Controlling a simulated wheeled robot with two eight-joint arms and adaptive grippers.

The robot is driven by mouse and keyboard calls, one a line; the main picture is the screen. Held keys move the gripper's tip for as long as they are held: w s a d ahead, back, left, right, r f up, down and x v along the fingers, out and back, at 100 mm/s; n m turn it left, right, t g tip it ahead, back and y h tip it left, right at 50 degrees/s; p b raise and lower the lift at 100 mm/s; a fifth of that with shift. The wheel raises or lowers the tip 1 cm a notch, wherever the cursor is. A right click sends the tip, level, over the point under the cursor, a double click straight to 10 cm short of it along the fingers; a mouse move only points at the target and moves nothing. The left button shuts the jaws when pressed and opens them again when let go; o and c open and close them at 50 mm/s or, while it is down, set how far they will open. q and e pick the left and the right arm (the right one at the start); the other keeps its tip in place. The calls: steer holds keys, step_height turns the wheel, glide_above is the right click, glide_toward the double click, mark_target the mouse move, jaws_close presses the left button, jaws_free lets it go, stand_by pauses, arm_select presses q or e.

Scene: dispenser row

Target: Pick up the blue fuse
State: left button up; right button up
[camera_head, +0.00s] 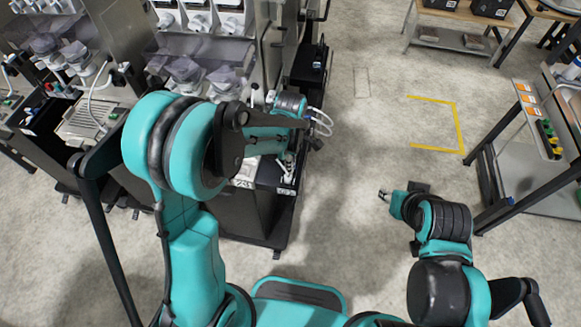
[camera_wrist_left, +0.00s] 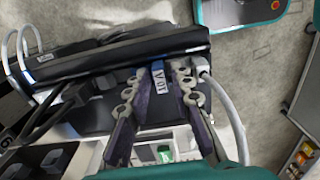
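The blue fuse (camera_wrist_left: 158,70) shows in the left wrist view, with a pale label with dark print on it. My left gripper (camera_wrist_left: 158,78) has its dark fingers on both sides of the fuse, and they appear to press on it. It is over a black unit (camera_wrist_left: 95,117); I cannot tell whether the fuse still touches it.
Dispensing machines (camera_head: 205,50) stand in a row at the left. White cables (camera_head: 322,122) loop close beside my left gripper. A shelf rack (camera_head: 535,150) stands at the right and a table (camera_head: 465,20) at the back. The floor between is clear, with a yellow marking (camera_head: 458,125).

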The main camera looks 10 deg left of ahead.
arm_select(q)
jaws_close()
steer(key=shift+r, duration=0.45)
steer(key=r, duration=0.2)
steer(key=d+r+p, duration=0.1)
steer(key=r, duration=0.1)
steer(key=shift+s+p, duration=0.2)
steer(key=shift+p, duration=0.1)
steer(key=s+d+r, duration=0.1)
steer(key=d+r, duration=0.2)
steer(key=d, duration=0.2)
steer(key=s+d+r+p, duration=0.1)
steer(key=s+d+r, duration=0.1)
steer(key=d, duration=0.3)
steer(key=shift+s+r+p, duration=0.3)
steer(key=shift+r, duration=0.25)
steer(key=shift+r+p, duration=0.85)
steer(key=shift+r, duration=0.25)
